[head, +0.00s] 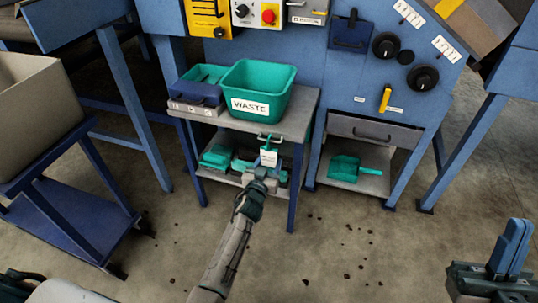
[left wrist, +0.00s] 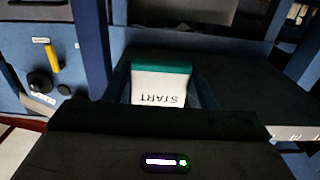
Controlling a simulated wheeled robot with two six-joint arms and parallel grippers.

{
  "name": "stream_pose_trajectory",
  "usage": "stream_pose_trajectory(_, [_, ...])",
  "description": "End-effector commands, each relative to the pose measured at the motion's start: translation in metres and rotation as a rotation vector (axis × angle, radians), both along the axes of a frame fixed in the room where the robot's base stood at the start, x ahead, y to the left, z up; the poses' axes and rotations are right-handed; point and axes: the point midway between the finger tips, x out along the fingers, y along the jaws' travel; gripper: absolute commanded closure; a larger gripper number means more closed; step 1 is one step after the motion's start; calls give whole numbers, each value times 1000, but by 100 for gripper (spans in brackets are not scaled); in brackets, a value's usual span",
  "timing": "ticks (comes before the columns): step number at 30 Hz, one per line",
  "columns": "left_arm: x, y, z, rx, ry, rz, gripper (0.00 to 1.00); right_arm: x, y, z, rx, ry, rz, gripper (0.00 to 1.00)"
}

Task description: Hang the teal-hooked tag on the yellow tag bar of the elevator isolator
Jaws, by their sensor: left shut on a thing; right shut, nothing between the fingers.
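My left gripper (head: 262,174) is shut on a small white tag (head: 269,157) with a teal hook (head: 268,142), held upright in front of the bench below the waste bin. In the left wrist view the tag (left wrist: 158,88) reads START upside down, with a teal band along one edge. A yellow panel (head: 207,18) is on the blue machine at the top, and a yellow handle-like bar (head: 385,98) is lower right; it also shows in the left wrist view (left wrist: 53,57). I cannot read which belongs to the elevator isolator. My right gripper (head: 510,250) is shut and empty at lower right.
A teal WASTE bin (head: 262,80) and a dark blue box (head: 197,93) stand on the bench (head: 300,113). Teal items lie on its lower shelf. A teal scoop (head: 345,168) is on the right shelf. A cart with a beige bin (head: 30,105) stands left. Open floor lies in front.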

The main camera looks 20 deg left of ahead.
Motion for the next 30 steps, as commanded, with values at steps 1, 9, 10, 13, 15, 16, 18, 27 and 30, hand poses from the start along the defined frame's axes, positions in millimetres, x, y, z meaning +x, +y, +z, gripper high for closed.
stream_pose_trajectory(1, [0,0,5,0,0,0,70,0,0,5,0,0,0,100])
stream_pose_trajectory(9, [0,0,15,0,0,0,70,0,0,15,0,0,0,100])
stream_pose_trajectory(10, [0,0,16,0,0,0,70,0,0,16,0,0,0,100])
stream_pose_trajectory(13, [0,0,16,0,0,0,70,0,0,16,0,0,0,100])
stream_pose_trajectory(15, [-2,0,15,0,1,0,70,0,0,17,0,0,0,100])
stream_pose_trajectory(16, [-4,0,15,-1,1,0,70,0,0,17,0,0,0,100])
stream_pose_trajectory(18, [-9,0,15,-1,1,0,70,0,0,19,0,-1,0,100])
stream_pose_trajectory(27, [-30,1,16,0,0,0,70,0,0,25,0,0,0,100])
stream_pose_trajectory(30, [-37,1,16,-1,0,0,70,0,0,26,0,0,0,100])
